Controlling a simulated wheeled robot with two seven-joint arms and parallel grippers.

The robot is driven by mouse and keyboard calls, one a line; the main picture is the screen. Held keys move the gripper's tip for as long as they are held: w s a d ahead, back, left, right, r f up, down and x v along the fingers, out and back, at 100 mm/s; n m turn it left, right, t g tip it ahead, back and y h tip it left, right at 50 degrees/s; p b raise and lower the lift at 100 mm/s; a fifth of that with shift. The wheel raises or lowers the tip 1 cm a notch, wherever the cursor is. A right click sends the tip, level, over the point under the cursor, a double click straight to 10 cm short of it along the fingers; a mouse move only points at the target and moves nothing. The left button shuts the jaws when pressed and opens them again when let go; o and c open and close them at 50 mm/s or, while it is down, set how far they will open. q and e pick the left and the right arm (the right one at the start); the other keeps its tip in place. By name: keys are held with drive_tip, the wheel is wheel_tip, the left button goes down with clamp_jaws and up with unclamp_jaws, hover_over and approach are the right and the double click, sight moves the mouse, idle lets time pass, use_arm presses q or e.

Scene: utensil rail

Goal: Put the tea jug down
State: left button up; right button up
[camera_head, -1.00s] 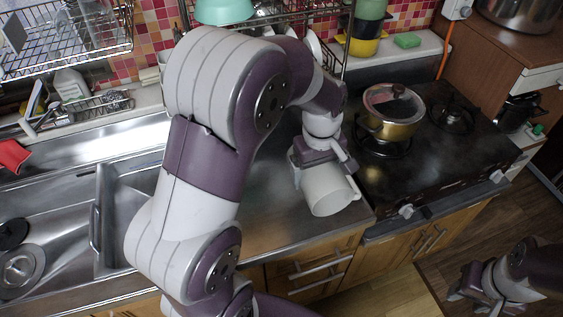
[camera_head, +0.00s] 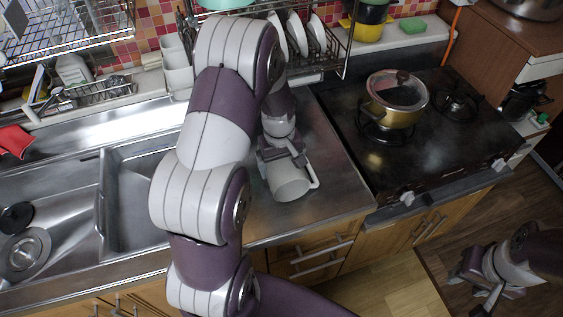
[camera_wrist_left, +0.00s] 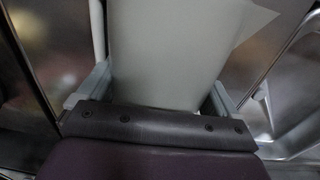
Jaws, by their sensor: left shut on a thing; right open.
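The tea jug (camera_head: 290,183) is a pale, whitish cylinder with a handle on its right side in the head view. My left gripper (camera_head: 280,153) is shut on it, over the steel counter between the sink and the stove. In the left wrist view the jug (camera_wrist_left: 165,50) stands between the two fingers of the left gripper (camera_wrist_left: 155,95). I cannot tell whether the jug touches the counter. My right gripper (camera_head: 473,288) is open and empty at the lower right, away from the counter.
The steel counter (camera_head: 330,185) is bare around the jug. The stove (camera_head: 440,155) with a lidded gold pot (camera_head: 395,112) is to the right, the sink (camera_head: 140,195) to the left. A rack with white plates (camera_head: 297,35) stands behind.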

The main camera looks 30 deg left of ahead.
use_arm(q)
drive_tip(key=o, duration=0.7)
drive_tip(key=shift+f, duration=0.15)
drive_tip(key=shift+o, duration=0.4)
